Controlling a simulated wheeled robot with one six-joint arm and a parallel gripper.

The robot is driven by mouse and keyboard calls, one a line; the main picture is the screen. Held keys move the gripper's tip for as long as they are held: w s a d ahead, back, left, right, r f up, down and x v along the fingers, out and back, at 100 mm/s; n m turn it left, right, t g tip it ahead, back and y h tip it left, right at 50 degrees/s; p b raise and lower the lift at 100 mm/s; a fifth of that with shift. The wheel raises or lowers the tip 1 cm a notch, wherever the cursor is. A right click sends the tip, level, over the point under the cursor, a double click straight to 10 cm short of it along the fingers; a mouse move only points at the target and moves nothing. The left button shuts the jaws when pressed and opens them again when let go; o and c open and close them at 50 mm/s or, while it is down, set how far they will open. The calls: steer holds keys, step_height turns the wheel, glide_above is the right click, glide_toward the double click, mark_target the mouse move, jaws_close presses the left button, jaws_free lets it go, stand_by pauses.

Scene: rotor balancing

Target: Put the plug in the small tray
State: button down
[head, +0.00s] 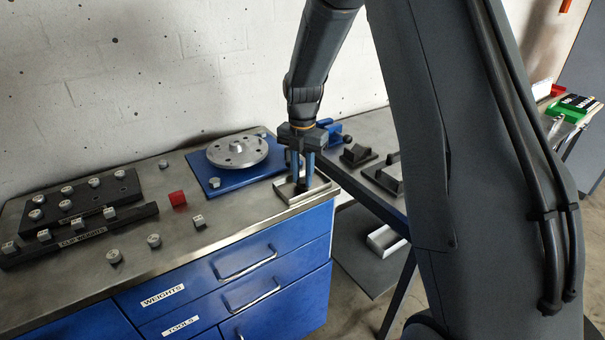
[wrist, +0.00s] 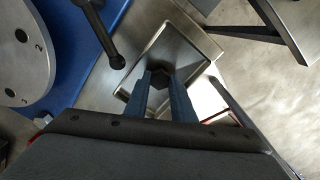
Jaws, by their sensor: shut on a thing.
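The small tray (head: 320,190) is a shallow light metal tray at the right front corner of the bench top. It also shows in the wrist view, with its rim (wrist: 200,30) running beyond the fingers. My gripper (head: 299,182) points down over the tray, its blue fingers shut on a dark plug. The plug (wrist: 158,78) is a dark hexagonal shape between the fingertips in the wrist view. It is low, within the tray's outline; I cannot tell whether it touches the tray floor. In the head view the fingers hide most of it.
A silver rotor disc (head: 237,151) stands on a blue base (head: 215,185) left of the tray. A dark bar with a ball end (wrist: 115,58) is close to my fingers.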

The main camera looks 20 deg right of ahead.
mark_target(302, 180)
steer(key=shift+f, duration=0.15)
steer(key=c, duration=1.5)
jaws_free()
step_height(302, 180, up, 11)
steer(key=b, duration=0.3)
steer(key=s+f+m, duration=0.3)
steer(key=s+m, duration=0.5)
steer(key=m, duration=0.1)
steer(key=s+f+m, duration=0.4)
steer(key=s+m, duration=0.4)
steer(key=m, duration=0.1)
steer(key=s+f+m+t, duration=0.1)
steer(key=s+f+m, duration=0.2)
steer(key=s+m, duration=0.6)
steer(key=shift+s+f+m, duration=0.1)
steer(key=shift+f+m, duration=0.05)
steer(key=shift+m, duration=0.15)
